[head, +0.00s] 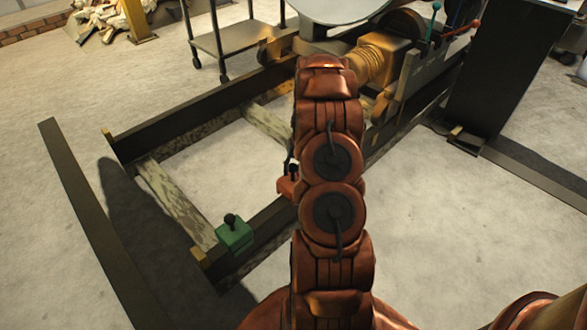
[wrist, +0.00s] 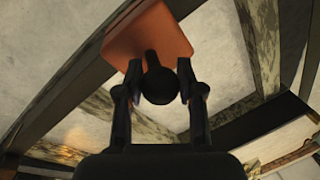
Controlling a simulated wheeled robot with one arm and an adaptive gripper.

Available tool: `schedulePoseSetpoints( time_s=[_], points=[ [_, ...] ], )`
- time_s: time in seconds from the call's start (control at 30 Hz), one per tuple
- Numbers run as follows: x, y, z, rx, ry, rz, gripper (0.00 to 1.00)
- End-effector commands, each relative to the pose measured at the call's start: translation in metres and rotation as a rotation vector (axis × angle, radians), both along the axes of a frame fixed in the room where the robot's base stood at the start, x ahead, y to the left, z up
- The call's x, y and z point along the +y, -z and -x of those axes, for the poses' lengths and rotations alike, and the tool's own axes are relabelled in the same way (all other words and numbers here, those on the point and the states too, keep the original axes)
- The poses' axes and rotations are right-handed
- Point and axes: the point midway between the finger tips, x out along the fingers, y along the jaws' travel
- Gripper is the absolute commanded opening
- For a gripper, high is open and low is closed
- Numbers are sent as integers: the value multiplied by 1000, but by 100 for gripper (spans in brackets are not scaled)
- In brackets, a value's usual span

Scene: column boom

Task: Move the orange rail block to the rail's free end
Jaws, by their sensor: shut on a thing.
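The orange rail block (head: 289,187) shows at the left edge of my arm in the head view, mostly hidden behind it. In the wrist view the block (wrist: 150,35) has a flat orange face and a black round knob (wrist: 160,85). My gripper (wrist: 159,92) is shut on that knob, one finger on each side. The gripper is hidden in the head view. The dark rail (head: 262,222) runs from its near end, with a yellowish cap (head: 198,254), up to the right behind my arm. I cannot tell whether the orange block touches the rail.
A green block (head: 234,235) with a black knob sits on the rail close to the near end. A parallel dark rail (head: 190,122) lies to the left, joined by worn crossbars (head: 172,200). A loose dark beam (head: 90,220) lies on the floor. A cart (head: 235,42) stands behind.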

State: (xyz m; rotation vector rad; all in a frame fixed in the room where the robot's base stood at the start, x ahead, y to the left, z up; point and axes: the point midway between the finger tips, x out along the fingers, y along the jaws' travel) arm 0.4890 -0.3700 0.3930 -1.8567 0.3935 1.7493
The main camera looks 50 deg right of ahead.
Motion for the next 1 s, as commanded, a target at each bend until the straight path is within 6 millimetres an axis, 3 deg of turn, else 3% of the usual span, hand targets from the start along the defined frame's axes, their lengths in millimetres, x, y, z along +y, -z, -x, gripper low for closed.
schedulePoseSetpoints(
  time_s=[1.0],
  points=[
    [0, 14, -1, -3, 2, 1, 0]
  ],
)
